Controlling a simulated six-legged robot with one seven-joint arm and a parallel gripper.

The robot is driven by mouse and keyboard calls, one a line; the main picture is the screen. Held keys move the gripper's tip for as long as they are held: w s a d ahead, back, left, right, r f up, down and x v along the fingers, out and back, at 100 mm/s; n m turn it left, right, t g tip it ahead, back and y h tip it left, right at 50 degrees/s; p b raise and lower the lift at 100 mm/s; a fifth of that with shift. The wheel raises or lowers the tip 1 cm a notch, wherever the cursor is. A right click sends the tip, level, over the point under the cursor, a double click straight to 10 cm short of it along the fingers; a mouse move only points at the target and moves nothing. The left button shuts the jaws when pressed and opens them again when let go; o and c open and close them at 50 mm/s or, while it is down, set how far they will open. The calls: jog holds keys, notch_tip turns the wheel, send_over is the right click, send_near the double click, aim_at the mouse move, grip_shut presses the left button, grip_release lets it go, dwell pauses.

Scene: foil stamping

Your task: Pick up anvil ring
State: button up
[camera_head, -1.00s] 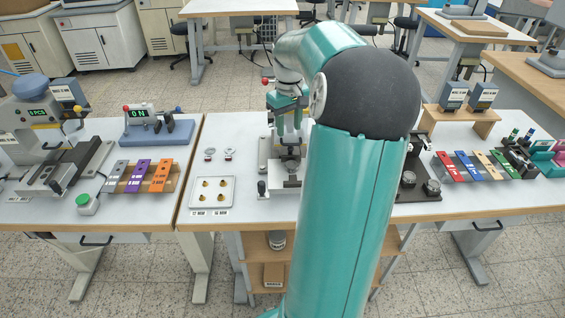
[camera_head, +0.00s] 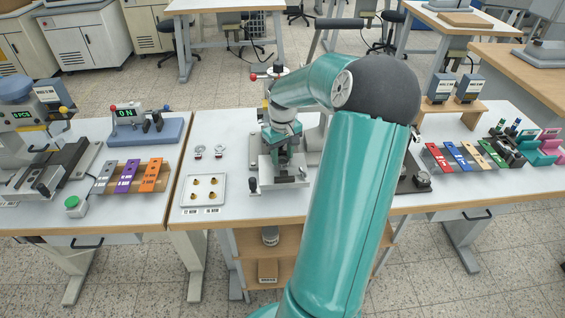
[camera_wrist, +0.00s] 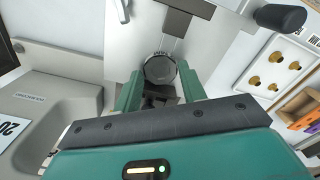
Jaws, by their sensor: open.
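In the wrist view a round grey disc with a dark rim and small lettering (camera_wrist: 160,68) lies between my fingers, at the light metal bed of a press; it looks like the anvil ring, though I cannot be sure. My gripper (camera_wrist: 160,88) is open, with one teal finger on each side of it. I cannot tell whether the fingers touch it. In the head view my gripper (camera_head: 283,160) is low over the small press (camera_head: 290,183) at the table's middle, and the disc is hidden there.
A white tray with brass pieces (camera_head: 204,203) lies left of the press, with two small round parts (camera_head: 208,152) behind it. A dark-knobbed lever (camera_wrist: 280,17) sticks out beside the press bed. Coloured blocks (camera_head: 132,174) stand farther left.

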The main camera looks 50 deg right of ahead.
jog(key=shift+f, duration=0.5)
jog(key=shift+c, duration=0.2)
jog(key=c, duration=0.7)
jog(key=shift+r, duration=0.5)
notch_tip(320, 180, up, 2)
jog(key=shift+r, duration=0.1)
jog(key=s+a+r, duration=0.2)
jog(key=a+r, duration=0.1)
jog(key=a, duration=0.1)
jog(key=s+a+r, duration=0.2)
jog(key=a+r, duration=0.1)
jog(key=a, duration=0.1)
jog(key=s+a+r, duration=0.3)
jog(key=a+r, duration=0.1)
jog(key=shift+a, duration=0.15)
